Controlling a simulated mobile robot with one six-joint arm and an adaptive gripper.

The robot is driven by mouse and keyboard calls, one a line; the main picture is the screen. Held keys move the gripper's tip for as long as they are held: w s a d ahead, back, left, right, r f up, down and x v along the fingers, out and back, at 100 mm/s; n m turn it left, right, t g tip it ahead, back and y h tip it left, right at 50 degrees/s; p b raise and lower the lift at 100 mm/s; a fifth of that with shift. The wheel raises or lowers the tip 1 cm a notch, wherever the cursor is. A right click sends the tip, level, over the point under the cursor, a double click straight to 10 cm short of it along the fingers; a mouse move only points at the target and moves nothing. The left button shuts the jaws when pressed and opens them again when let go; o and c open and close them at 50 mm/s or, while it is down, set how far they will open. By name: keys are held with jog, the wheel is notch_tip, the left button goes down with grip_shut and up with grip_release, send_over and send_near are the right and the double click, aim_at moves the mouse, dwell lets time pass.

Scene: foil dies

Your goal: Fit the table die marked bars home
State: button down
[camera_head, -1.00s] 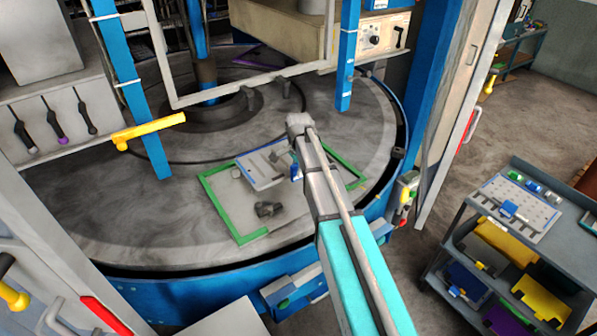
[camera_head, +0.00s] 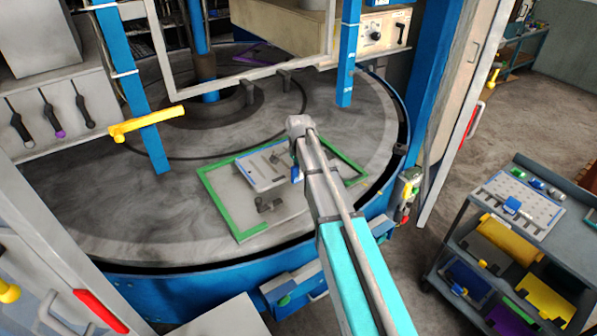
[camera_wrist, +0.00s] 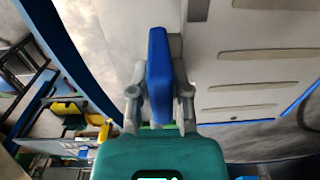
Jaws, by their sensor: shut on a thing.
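The die is a pale grey plate (camera_head: 256,180) with a blue handle (camera_head: 295,173), low over the round table in the head view. It overlaps the far part of a green-edged frame (camera_head: 218,205). Whether it rests flat or hovers, I cannot tell. In the wrist view the plate (camera_wrist: 255,65) shows several long bar-shaped marks. My gripper (camera_wrist: 158,95) is shut on the blue handle (camera_wrist: 158,60). In the head view my arm hides the gripper's fingers and part of the plate's right side.
The round grey table (camera_head: 110,215) is mostly clear. A small dark shape (camera_head: 268,205) lies inside the frame. Blue posts (camera_head: 347,60) and a yellow handle (camera_head: 145,122) stand around the table. A cart (camera_head: 470,225) with coloured plates stands at right.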

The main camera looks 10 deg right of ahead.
aim_at(298, 181)
jog(key=shift+f+b, duration=1.15)
jog(key=shift+f, duration=0.25)
jog(key=shift+f+b, duration=1.65)
dwell(2.0)
jog(key=c, duration=0.5)
grip_release()
jog(key=shift+s, duration=0.1)
jog(key=shift+r, duration=0.15)
notch_tip(298, 181, up, 9)
jog(key=p, duration=0.9)
dwell(0.5)
